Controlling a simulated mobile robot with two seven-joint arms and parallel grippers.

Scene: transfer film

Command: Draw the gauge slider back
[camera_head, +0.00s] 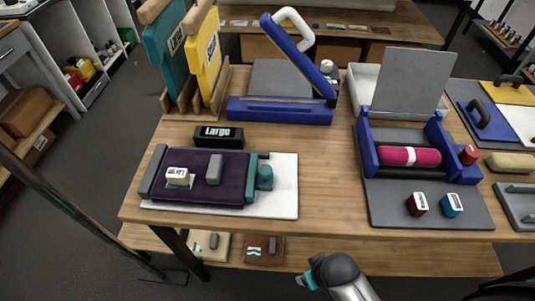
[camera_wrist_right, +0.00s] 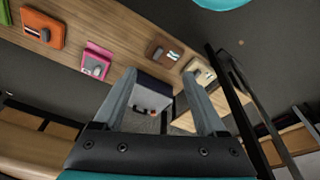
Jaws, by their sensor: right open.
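A gauge on the front left of the table has a white base (camera_head: 285,200), a grey end bar (camera_head: 153,171) and a teal slider with a knob (camera_head: 264,177) at its right. A dark purple folded piece (camera_head: 222,180) lies between the bar and the slider, touching or nearly touching the slider. A grey block and a white-topped stamp-like block (camera_head: 180,175) rest on it. My right gripper (camera_wrist_right: 160,74) is open with nothing between its fingers. My right arm shows at the bottom of the head view, in front of the table and apart from the gauge. My left gripper is out of view.
A black "Large" block (camera_head: 218,136) stands behind the gauge. A blue lever press (camera_head: 280,110) and a blue-framed roller (camera_head: 410,156) stand farther back and right. A lower shelf (camera_wrist_right: 110,45) holds several small cases. Bare tabletop lies between gauge and roller.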

